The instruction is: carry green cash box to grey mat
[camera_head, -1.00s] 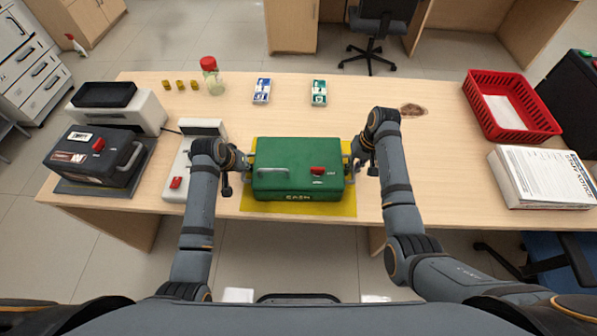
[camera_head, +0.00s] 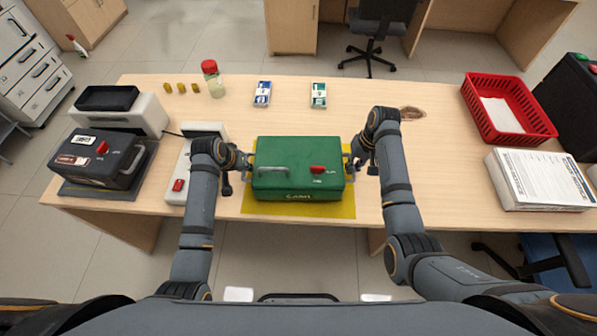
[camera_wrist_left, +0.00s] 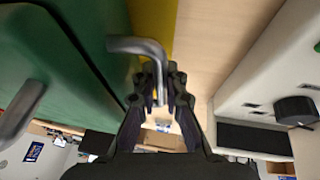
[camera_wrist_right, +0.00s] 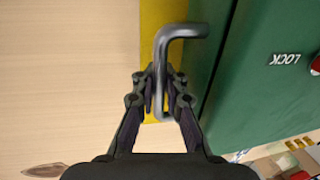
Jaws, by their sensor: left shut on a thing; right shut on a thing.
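The green cash box (camera_head: 298,182) is in the middle of the head view, level, over a yellow mat (camera_head: 257,208). I cannot tell whether it touches the mat. My left gripper (camera_head: 247,163) is shut on the metal handle at its left side; the left wrist view shows this handle (camera_wrist_left: 138,46) between the fingers. My right gripper (camera_head: 352,160) is shut on the handle at its right side, and the right wrist view shows that handle (camera_wrist_right: 184,31). A dark grey mat (camera_head: 128,192) lies at the desk's left end, under a black cash box (camera_head: 90,170).
A white device with a red button (camera_head: 178,185) stands left of my left gripper. A clear jar with a red lid (camera_head: 214,82) and two card packs stand behind. A red basket (camera_head: 510,125) and a paper stack (camera_head: 540,180) are at the right. The desk right of my right arm is largely clear.

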